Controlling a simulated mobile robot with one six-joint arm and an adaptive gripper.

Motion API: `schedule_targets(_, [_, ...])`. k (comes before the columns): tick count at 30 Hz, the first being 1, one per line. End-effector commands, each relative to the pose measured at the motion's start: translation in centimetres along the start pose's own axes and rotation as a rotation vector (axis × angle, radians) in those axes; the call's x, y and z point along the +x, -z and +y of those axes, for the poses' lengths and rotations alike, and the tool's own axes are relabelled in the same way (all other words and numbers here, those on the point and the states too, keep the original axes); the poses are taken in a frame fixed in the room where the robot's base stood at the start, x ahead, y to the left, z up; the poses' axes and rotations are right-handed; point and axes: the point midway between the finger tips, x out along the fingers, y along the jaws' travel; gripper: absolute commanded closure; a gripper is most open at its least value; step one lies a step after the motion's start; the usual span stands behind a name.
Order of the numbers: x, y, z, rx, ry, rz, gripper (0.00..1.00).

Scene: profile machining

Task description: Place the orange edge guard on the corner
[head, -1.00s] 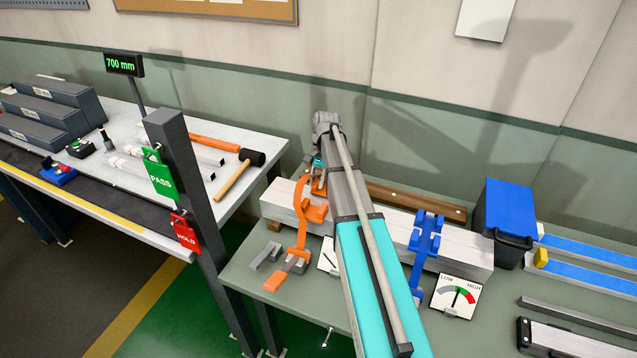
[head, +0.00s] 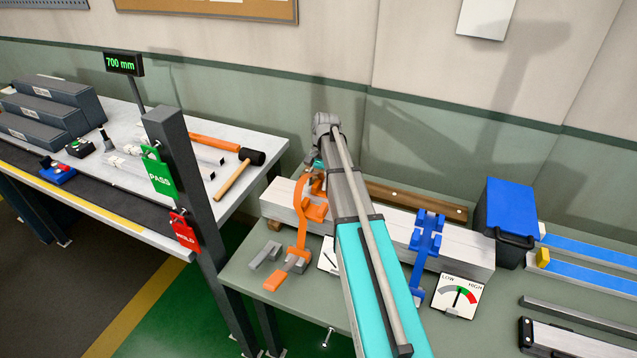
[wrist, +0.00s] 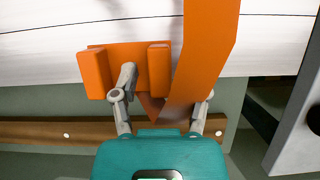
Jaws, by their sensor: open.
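The orange edge guard (wrist: 96,74) is a plate with two raised blocks. My gripper (wrist: 165,92) is open. Its left finger overlaps the guard between the blocks; its right fingertip is hidden behind the strap. I cannot tell whether the fingers touch the guard. In the head view my arm hides most of the gripper.
A blue guard and strap (head: 426,240) sit farther right on the bundle. A dial card (head: 458,297) and a blue bin (head: 508,215) stand nearby. A dark post (head: 183,185) with PASS and HOLD tags rises at left. A brown rail (head: 415,203) lies behind.

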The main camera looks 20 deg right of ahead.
Motion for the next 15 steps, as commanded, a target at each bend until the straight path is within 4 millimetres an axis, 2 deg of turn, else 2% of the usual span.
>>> schedule_targets(8, [-0.3,-0.1,0.0,0.0,0.0,0.0,0.41])
schedule_targets(15, [-1.6,-0.4,0.0,0.001,0.0,0.0,0.41])
